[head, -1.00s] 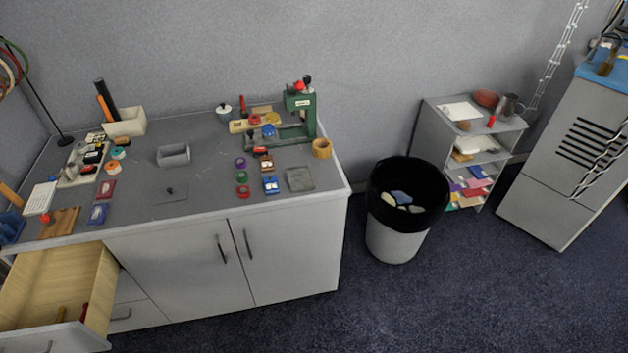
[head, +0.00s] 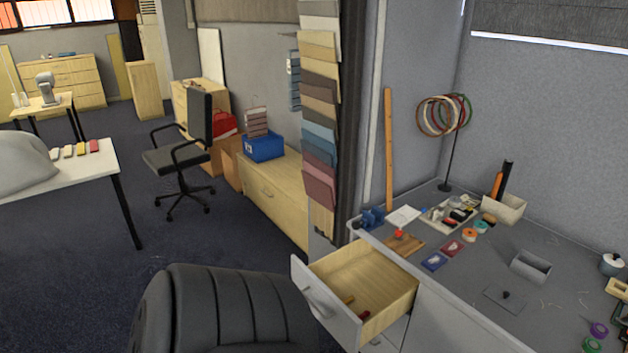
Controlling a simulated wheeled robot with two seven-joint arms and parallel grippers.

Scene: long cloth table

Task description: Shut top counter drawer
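The top counter drawer (head: 372,283) is pulled well out from the left end of the grey counter (head: 470,262). It has a pale wood inside and a white front (head: 325,305) with a bar handle (head: 318,303). A red item (head: 364,314) and a small brown item (head: 349,299) lie in it. Neither of my grippers is in the head view.
A black padded chair back (head: 225,310) stands close in front, left of the drawer. Small tools and tapes lie on the counter. A low wooden cabinet (head: 275,200), an office chair (head: 185,145) and a white table (head: 85,172) stand further left. Dark carpet (head: 110,280) lies between.

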